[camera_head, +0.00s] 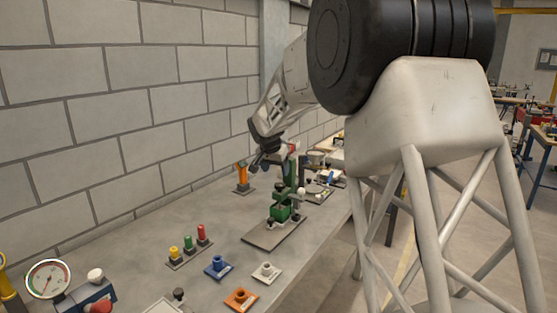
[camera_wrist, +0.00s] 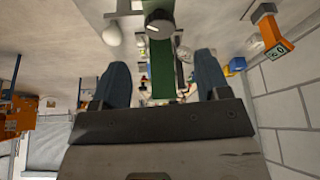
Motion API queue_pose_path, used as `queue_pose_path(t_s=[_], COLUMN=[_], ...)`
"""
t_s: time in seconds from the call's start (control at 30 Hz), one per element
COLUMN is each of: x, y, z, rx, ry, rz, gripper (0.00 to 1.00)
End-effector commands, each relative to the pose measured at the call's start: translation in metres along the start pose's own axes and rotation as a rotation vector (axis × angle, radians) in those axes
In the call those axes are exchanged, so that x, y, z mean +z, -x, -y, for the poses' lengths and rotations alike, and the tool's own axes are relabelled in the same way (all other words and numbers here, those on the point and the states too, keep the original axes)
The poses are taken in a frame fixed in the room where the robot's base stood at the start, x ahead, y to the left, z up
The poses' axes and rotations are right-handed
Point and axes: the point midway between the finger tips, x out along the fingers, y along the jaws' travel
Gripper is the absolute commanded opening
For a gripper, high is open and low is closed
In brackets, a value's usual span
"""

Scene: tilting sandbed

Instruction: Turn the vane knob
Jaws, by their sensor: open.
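A green upright device (camera_head: 283,212) stands on a flat grey plate on the bench in the head view. In the wrist view, a round dark knob with a pale mark (camera_wrist: 158,23) sits at the top centre, on a green column (camera_wrist: 165,65); it looks like the vane knob. My gripper (camera_head: 266,163) is at the device's upper end in the head view. In the wrist view, its two blue fingers (camera_wrist: 162,80) are apart with nothing held between them. The knob appears beyond the fingertips, not between them. Whether anything touches cannot be told.
An orange device (camera_head: 242,177) stands by the wall, left of my gripper. Yellow, green and red pegs (camera_head: 188,243), a blue piece (camera_head: 217,267), a white piece (camera_head: 266,271) and an orange piece (camera_head: 240,299) lie nearer. A gauge (camera_head: 48,279) is front left. Some bench is bare.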

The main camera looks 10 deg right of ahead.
Motion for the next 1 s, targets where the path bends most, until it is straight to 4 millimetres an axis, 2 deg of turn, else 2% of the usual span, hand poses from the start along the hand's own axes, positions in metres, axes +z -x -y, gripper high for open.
queue_pose_path(t_s=[0.53, 0.67, 1.0], x=[-0.001, -0.001, -0.001], y=[-0.007, -0.017, -0.056], z=[0.000, 0.000, 0.000], rx=[0.000, 0.001, 0.000], ry=[0.001, 0.001, 0.002], rz=[0.001, 0.001, 0.000], gripper=[0.69, 0.69, 0.69])
